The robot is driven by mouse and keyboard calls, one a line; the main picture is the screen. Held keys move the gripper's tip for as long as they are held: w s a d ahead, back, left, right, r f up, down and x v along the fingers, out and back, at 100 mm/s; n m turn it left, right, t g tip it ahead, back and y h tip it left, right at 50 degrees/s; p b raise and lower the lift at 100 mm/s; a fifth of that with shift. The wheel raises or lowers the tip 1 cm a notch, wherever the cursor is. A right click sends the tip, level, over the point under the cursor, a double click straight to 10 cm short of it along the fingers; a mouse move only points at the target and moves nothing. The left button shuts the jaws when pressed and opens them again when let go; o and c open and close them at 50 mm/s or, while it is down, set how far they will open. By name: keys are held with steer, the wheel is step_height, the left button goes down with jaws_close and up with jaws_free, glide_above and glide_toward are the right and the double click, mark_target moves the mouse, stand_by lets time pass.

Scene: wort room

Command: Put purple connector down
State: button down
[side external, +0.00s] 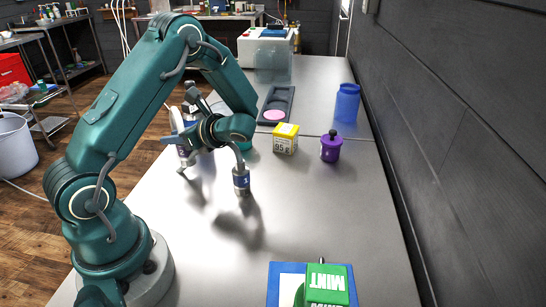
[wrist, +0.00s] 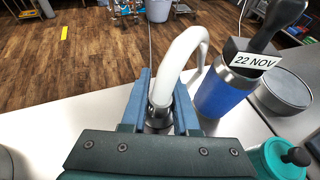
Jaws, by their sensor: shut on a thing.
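A white tube (wrist: 182,52) rises from the collar and bends over to the right. The connector's purple part is not visible there; the fingers and gripper body hide its lower end. In the side external view, my arm hides part of the grip. A silver cylinder with a dark blue band marked 1 (side external: 241,181) shows just right of my wrist, with a grey bent tube above it.
A purple jar with a black knob (side external: 331,148) and a yellow box (side external: 286,138) stand beyond my wrist. A blue cylinder (wrist: 222,92) stands right of the fingers.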

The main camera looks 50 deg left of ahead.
steer(key=shift+f, duration=1.55)
steer(key=shift+f, duration=0.15)
steer(key=c, duration=0.7)
jaws_free()
